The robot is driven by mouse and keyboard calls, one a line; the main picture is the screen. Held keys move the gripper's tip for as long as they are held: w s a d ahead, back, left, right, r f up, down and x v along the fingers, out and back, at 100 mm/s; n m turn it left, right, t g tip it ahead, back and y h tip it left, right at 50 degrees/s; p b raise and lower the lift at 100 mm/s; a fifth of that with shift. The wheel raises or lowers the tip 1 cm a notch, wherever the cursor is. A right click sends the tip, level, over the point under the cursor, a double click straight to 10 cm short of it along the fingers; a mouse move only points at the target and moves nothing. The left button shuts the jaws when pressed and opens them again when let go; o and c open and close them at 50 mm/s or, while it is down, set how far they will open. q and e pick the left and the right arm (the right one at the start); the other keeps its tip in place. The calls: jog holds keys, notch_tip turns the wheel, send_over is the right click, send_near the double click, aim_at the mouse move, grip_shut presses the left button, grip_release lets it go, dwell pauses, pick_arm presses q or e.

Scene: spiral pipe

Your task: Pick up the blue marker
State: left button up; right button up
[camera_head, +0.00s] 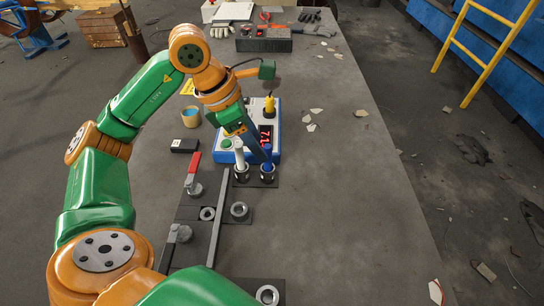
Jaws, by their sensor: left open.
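The blue marker (268,158) stands upright in a round metal holder on a dark plate, near the middle of the head view. A white marker (239,156) stands upright in a similar holder just to its left. My left gripper (254,147) comes down from the upper left and is open. Its dark fingers are close to the blue marker's top and above the white one's right side. I cannot tell whether a finger touches the blue marker. My right gripper is not in view.
A blue and white device (276,117) with a red digital display stands behind the markers. A red-handled valve (193,171) and metal rings sit on dark plates to the left and in front. A cup (191,118) stands at the left. The table's right side (350,210) is mostly clear.

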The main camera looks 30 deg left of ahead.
aim_at(266, 146)
pick_arm(q)
jog(key=x, duration=0.3)
jog(key=shift+w+d+r, duration=0.1)
jog(key=shift+w+d, duration=0.1)
jog(key=shift+w, duration=0.05)
jog(key=shift+w+d+f, duration=0.2)
jog(key=shift+w+d, duration=0.05)
jog(key=shift+s+a, duration=0.15)
jog(key=c, duration=0.8)
grip_shut()
